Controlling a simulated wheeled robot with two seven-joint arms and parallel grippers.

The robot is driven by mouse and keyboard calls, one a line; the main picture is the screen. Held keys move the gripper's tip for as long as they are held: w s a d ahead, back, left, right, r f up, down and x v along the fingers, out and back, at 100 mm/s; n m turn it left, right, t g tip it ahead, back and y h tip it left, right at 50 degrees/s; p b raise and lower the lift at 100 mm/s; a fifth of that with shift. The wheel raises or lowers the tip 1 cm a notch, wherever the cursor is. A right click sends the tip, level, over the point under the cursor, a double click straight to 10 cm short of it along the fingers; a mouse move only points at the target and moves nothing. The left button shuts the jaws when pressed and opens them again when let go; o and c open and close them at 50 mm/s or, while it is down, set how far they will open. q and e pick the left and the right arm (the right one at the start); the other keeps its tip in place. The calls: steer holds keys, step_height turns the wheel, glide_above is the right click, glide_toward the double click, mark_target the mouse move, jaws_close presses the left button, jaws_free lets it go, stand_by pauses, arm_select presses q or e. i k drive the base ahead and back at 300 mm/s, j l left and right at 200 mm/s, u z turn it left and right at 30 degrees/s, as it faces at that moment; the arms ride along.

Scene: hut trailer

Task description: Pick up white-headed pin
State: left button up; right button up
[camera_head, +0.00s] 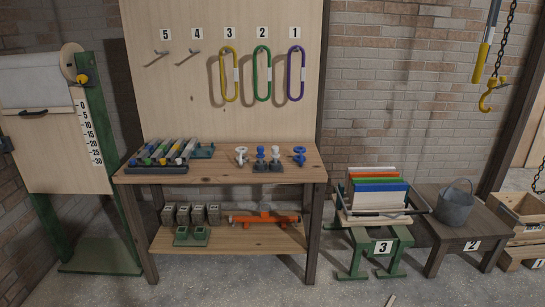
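Several small upright pieces with round heads stand on the wooden workbench (222,171). One with a white head (241,155) stands left of a dark holder (267,167) bearing two pale-headed pieces (275,152). A blue-headed piece (299,155) stands to the right. At the bench's left, a dark slotted tray (146,167) holds rods with coloured ends, including blue, green and yellow. The pieces are too small to tell for sure which is the white-headed pin. Neither of my grippers is in view, and nothing is seen touching these pieces.
Yellow, green and purple loops (296,77) hang on the board behind the bench. Grey blocks (198,214) and an orange tool (262,218) lie on the lower shelf. A green stand (366,238) and bucket (455,207) are to the right. The front of the benchtop is clear.

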mark_target(275, 149)
steer(key=i+l+u, duration=0.1)
steer(key=u, duration=0.4)
steer(key=i+l+u, duration=0.3)
steer(key=i+l, duration=0.15)
steer(key=l, duration=0.25)
steer(key=i+l+u, duration=0.15)
steer(key=l, duration=0.25)
steer(key=i+l+u, duration=0.2)
steer(key=l, duration=0.25)
steer(key=i, duration=0.05)
